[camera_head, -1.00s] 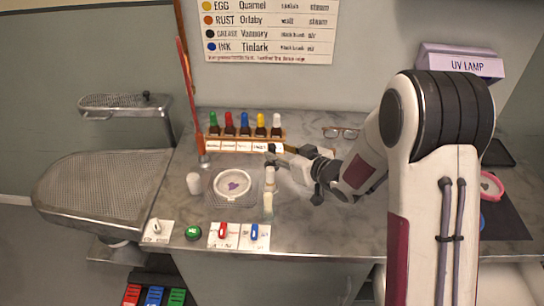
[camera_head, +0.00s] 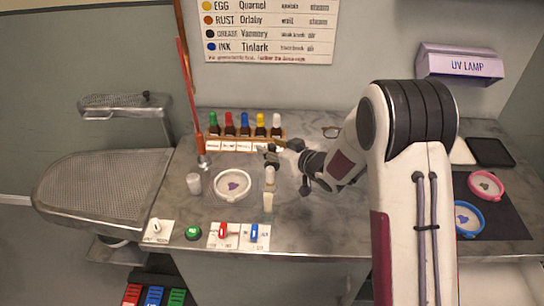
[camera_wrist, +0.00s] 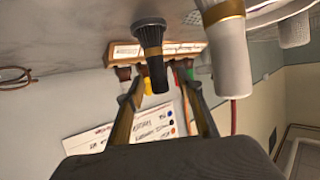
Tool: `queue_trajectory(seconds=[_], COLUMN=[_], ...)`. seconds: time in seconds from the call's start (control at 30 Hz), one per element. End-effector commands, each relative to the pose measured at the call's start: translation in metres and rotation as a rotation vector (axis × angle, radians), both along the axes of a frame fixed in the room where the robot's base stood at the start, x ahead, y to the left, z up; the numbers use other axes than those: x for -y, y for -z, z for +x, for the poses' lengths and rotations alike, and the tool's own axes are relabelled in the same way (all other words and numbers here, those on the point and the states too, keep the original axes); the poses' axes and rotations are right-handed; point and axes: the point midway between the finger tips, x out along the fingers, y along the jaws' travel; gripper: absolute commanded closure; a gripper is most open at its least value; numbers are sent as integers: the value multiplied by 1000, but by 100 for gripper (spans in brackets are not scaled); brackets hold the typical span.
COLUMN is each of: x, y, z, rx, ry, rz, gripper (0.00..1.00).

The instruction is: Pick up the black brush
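The black brush (camera_head: 271,158) stands upright on the table behind a white brush (camera_head: 270,176). My gripper (camera_head: 285,150) is just right of the black brush in the head view. In the wrist view my gripper (camera_wrist: 160,92) is open, with its fingers apart on either side of the black brush's line. I see no contact.
A rack of colored bottles (camera_head: 245,145) stands behind the brushes. A round white dish (camera_head: 232,184) and a white cup (camera_head: 194,183) lie to the left. Switch cards (camera_head: 239,236) line the front. Glasses (camera_head: 331,132) lie behind the arm; pink (camera_head: 486,185) and blue (camera_head: 467,218) dishes lie right.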

Motion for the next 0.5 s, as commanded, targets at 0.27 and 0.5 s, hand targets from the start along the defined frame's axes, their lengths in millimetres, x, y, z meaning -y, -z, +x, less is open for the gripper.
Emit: queue_trajectory(seconds=[0.27, 0.5], x=[0, 0], y=[0, 0], z=[0, 0], rx=[0, 0], ry=[0, 0], rz=[0, 0], gripper=[64, 100])
